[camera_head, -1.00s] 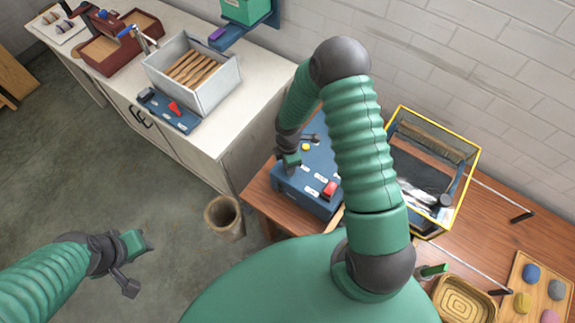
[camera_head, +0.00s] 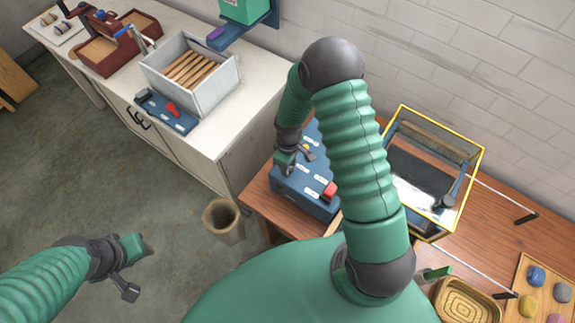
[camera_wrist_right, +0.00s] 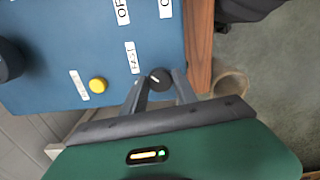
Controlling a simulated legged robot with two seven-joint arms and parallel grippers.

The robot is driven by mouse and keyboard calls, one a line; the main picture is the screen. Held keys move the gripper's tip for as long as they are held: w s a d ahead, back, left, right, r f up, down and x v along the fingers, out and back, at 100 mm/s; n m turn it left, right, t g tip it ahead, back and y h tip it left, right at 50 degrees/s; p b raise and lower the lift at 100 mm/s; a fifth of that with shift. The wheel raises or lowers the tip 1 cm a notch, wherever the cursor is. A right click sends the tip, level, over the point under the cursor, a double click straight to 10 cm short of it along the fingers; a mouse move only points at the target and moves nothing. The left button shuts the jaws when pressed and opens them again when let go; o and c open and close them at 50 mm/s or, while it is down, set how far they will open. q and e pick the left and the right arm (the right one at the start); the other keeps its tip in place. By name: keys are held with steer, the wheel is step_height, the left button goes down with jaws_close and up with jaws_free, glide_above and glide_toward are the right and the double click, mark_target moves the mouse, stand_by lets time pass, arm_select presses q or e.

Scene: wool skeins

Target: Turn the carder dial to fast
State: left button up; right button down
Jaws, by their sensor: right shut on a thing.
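The blue control box (camera_head: 303,192) stands on the wooden bench, with labels, a red switch (camera_head: 329,190) and a yellow button (camera_wrist_right: 98,86). In the right wrist view the small black dial (camera_wrist_right: 160,79) sits beside the "FAST" label (camera_wrist_right: 132,57). A short pale mark shows on it; its exact heading is hard to tell. My right gripper (camera_wrist_right: 160,90) is shut on the dial, one finger on each side. In the head view this gripper (camera_head: 284,168) is over the box and hides the dial. My left gripper (camera_head: 145,243) hangs over the floor, its fingers unclear.
A yellow-edged clear case (camera_head: 466,186) stands right of the box, partly behind my right arm. A white cabinet (camera_head: 228,130) with a grey bin (camera_head: 205,92) is at left. A bucket (camera_head: 224,219) stands on the floor. Open floor lies at left.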

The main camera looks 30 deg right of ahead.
steer(key=shift+w+m, duration=0.1)
steer(key=shift+m, duration=0.6)
steer(key=c, duration=1.3)
jaws_free()
steer(key=o, duration=0.3)
steer(key=shift+o, duration=0.2)
step_height(320, 180, up, 17)
steer(key=b, duration=0.2)
steer(key=shift+f, duration=0.2)
steer(key=shift+w+b, duration=0.1)
steer(key=shift+b, duration=0.2)
